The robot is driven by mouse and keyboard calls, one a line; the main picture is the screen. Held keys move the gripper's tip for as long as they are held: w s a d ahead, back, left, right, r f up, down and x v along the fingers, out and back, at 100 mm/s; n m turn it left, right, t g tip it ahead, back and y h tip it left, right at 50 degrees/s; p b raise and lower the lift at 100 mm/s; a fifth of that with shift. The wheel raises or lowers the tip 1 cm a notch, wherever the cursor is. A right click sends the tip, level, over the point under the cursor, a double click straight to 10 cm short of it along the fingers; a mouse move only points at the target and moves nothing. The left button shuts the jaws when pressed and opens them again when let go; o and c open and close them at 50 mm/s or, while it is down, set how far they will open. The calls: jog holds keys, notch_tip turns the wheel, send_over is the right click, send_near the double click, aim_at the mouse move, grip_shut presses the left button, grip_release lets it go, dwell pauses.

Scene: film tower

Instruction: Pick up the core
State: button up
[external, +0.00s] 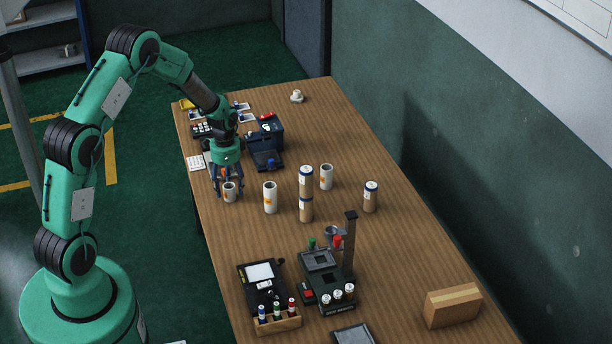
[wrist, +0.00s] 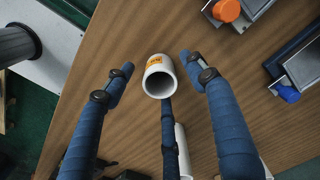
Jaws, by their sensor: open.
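A short white hollow core with an orange label (wrist: 158,70) stands on the wooden table in the wrist view, its dark open end showing. In the external view this core (external: 230,195) is at the table's left side, directly below my gripper (external: 228,183). My gripper's blue fingers (wrist: 157,66) are spread open around the core, one on each side and a third near its open end. Gaps show between the side fingers and the core. Whether the third finger touches it I cannot tell.
A taller white tube (external: 270,198) stands to the right, with another white tube (external: 326,177) and brown tubes (external: 306,207) beyond. A dark blue device (external: 265,145) is behind the gripper. Black machines (external: 322,275) and a cardboard box (external: 452,305) stand nearer the front.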

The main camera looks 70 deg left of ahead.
jog(key=shift+f, duration=0.9)
jog(key=c, duration=1.2)
